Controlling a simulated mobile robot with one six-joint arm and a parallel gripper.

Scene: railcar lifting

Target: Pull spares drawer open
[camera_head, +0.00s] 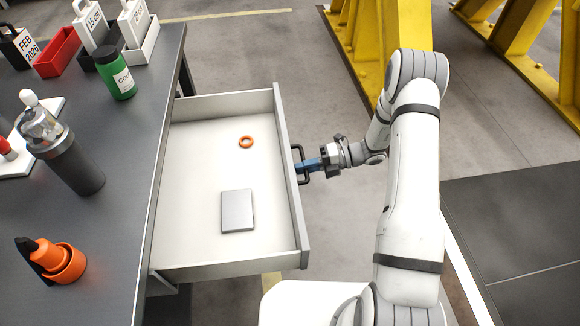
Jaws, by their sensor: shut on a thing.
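The spares drawer (190,262) is pulled out from under the dark workbench, and its pale inside shows. An orange ring (246,142) and a flat grey block (237,210) lie apart on its floor. A dark bar handle (301,166) stands out from the middle of the drawer's right-hand front. My gripper (306,165) reaches the handle from the right and is shut on it. The fingers show blue, and their tips are partly hidden at the handle.
Yellow steel frames (362,50) stand behind my arm. Bare floor lies beyond the drawer.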

